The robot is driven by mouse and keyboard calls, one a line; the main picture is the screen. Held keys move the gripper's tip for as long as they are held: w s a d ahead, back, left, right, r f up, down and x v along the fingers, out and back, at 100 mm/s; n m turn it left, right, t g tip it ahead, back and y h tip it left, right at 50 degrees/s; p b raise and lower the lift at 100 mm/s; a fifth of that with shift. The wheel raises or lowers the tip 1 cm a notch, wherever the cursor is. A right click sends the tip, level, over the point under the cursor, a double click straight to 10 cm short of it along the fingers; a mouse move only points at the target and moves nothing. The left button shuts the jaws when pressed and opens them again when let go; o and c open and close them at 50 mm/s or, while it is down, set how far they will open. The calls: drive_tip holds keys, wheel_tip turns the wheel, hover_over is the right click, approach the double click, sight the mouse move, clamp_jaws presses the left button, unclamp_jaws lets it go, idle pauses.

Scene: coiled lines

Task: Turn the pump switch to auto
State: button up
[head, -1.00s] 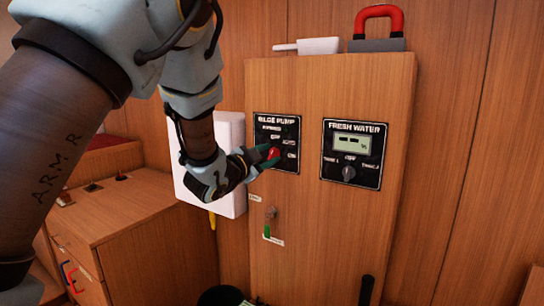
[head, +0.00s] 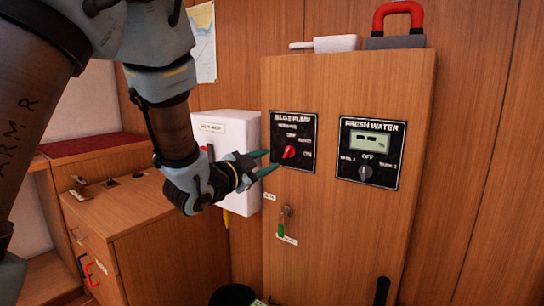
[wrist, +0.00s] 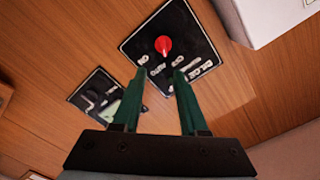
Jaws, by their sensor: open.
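The bilge pump switch is a red knob (head: 289,152) on a black plate (head: 305,129) on the wooden cabinet front. It also shows in the wrist view (wrist: 163,46), ahead of my fingers, with a pale pointer mark. The mark seems to face the side with the AUTO and OFF labels; I cannot tell exactly which label it meets. My gripper (head: 269,161) is open and empty, just left of the knob in the head view and apart from it. In the wrist view its two green fingers (wrist: 160,76) stand apart, with the plate partly behind them.
A fresh water panel (head: 369,153) with a grey knob sits to the right. A white box (head: 236,125) is on the wall beside my wrist. A key-like fitting (head: 286,214) is below the plate. A red-handled block (head: 397,22) and a white scoop-like item (head: 335,43) lie on top.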

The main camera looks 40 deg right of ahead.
sight(286, 155)
drive_tip(key=w+d+n+p, duration=0.1)
drive_tip(key=d+p, duration=0.1)
drive_tip(key=p, duration=0.3)
drive_tip(key=w+d+n+p, duration=0.1)
drive_tip(key=d+p, duration=0.2)
drive_tip(key=p, duration=0.2)
drive_tip(key=w+d+f+n+p, duration=0.1)
drive_tip(key=d+p, duration=0.2)
drive_tip(key=p, duration=0.3)
drive_tip(key=shift+w, duration=0.25)
drive_tip(key=shift+w+d+f, duration=0.1)
drive_tip(key=shift+w+d, duration=0.15)
drive_tip(key=shift+d, duration=0.4)
drive_tip(key=shift+c, duration=0.2)
clamp_jaws()
